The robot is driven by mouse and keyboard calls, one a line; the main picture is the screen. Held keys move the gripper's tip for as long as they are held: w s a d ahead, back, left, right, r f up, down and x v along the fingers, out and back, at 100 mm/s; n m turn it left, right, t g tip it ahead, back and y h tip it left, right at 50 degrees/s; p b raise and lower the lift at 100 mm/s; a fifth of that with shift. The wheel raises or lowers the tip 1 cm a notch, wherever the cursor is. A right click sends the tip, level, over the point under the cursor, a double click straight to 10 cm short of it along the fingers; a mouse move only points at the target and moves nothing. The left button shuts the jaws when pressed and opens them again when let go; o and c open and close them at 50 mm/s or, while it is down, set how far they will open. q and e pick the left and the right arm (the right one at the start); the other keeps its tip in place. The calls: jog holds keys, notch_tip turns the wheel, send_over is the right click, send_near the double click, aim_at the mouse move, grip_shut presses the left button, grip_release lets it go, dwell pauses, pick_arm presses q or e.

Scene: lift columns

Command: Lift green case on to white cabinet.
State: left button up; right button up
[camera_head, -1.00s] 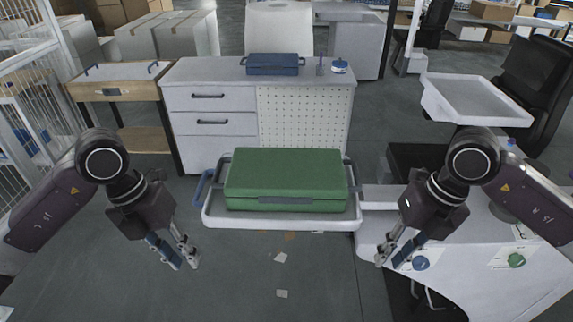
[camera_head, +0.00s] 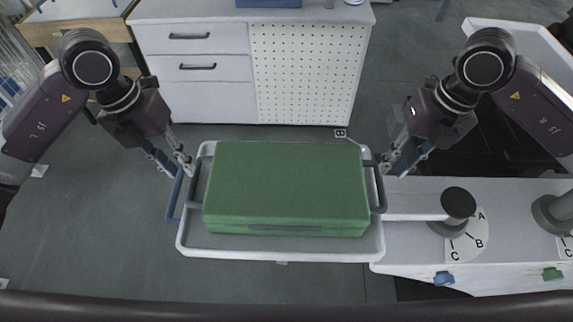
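The green case (camera_head: 285,185) lies flat in a white tray (camera_head: 282,253) in the head view. It has a dark handle at each end, left (camera_head: 196,183) and right (camera_head: 379,187). My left gripper (camera_head: 181,168) is open, at the upper end of the left handle, with its fingers apart. My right gripper (camera_head: 398,167) is open, beside the upper end of the right handle. I cannot tell whether either gripper touches a handle. The white cabinet (camera_head: 210,97), with drawers and a perforated panel, stands beyond the tray.
A blue case (camera_head: 268,3) sits on the cabinet top, cut off by the frame. A blue tray handle (camera_head: 174,196) is near my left gripper. A white table (camera_head: 420,262) with a black knob (camera_head: 458,203) is at the right. Grey floor (camera_head: 90,215) is clear at the left.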

aim_at(192, 182)
pick_arm(q)
jog(key=shift+s+r, duration=0.1)
jog(key=shift+s, duration=0.2)
pick_arm(e)
jog(key=shift+s, duration=0.3)
